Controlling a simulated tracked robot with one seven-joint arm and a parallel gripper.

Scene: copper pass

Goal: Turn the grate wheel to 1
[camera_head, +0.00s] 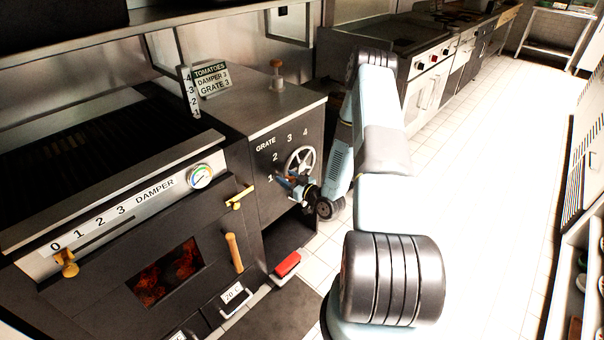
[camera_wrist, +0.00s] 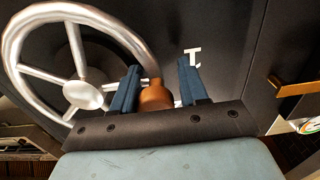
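The grate wheel (camera_head: 301,158) is a silver spoked handwheel on the dark front panel, with GRATE and the white numerals 1 (camera_head: 270,178), 2, 3 and 4 around its left and upper sides. In the wrist view, the wheel (camera_wrist: 20,42) fills the upper left, and its copper-brown knob (camera_wrist: 156,97) stands at the lower right of the rim. My gripper (camera_wrist: 160,82) has one blue finger on each side of the knob, with a small gap visible on the right. In the head view, my gripper (camera_head: 287,183) is at the wheel's lower left, close to the 1, and hides the knob.
A sign (camera_head: 211,80) reads TOMATOES, DAMPER 3, GRATE 3. Left is the grill with a damper scale (camera_head: 110,215), its brass slider (camera_head: 66,263) near 0, and a gauge (camera_head: 201,176). A red object (camera_head: 286,264) lies below the wheel. Tiled floor (camera_head: 480,190) is clear on the right.

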